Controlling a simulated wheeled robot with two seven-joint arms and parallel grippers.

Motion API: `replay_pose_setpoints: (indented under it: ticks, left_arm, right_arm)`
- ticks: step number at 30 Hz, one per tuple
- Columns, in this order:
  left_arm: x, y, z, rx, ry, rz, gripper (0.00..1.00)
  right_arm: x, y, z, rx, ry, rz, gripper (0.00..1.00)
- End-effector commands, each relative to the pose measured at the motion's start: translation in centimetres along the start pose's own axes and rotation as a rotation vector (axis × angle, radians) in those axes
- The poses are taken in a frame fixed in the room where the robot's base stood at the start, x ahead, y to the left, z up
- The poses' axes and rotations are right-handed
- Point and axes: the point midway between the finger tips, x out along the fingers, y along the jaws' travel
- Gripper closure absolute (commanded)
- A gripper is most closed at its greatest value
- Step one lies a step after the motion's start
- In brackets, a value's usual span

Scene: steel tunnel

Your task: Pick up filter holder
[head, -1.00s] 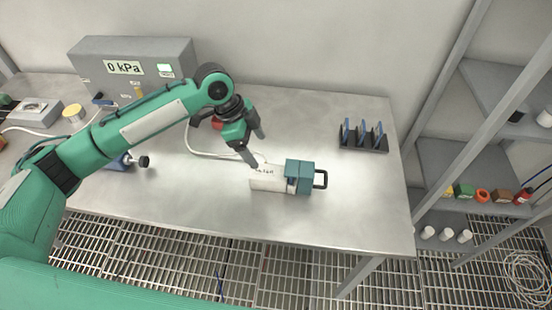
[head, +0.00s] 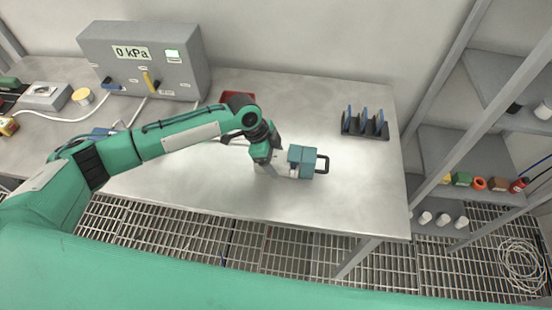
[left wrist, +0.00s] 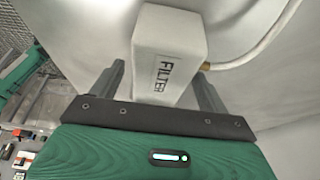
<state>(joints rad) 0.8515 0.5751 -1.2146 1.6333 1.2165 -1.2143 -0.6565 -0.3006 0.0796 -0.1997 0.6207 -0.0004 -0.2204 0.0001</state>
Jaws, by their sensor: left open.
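The filter holder lies on the steel bench, with a teal block (head: 308,162), a black handle at its right and a white body at its left. My left gripper (head: 268,170) is over the white body and hides most of it in the head view. In the left wrist view the white body (left wrist: 170,45), marked FILTER, sits between the two dark fingers of the left gripper (left wrist: 158,88). The fingers are spread, with a gap visible beside the body. The teal block is out of that view. My right gripper is in neither view.
A grey pressure box (head: 145,60) reading 0 kPa stands at the back left, with hoses near it. A black rack with blue plates (head: 365,122) is at the back right. Shelves (head: 460,150) stand right of the bench. The bench front (head: 340,205) is clear.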

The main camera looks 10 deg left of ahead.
Motion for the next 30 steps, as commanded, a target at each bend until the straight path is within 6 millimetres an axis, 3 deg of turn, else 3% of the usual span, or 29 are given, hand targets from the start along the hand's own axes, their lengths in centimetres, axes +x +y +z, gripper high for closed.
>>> replay_pose_setpoints:
  ticks: [5, 30]
  left_arm:
    - [1.2, 0.0, 0.0, 0.001, 0.000, 0.000, 0.22]
    - [1.7, 0.0, 0.2, 0.001, 0.000, -0.001, 0.22]
  right_arm:
    - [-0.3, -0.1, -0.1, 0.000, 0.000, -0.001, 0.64]
    - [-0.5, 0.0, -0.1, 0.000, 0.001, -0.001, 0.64]
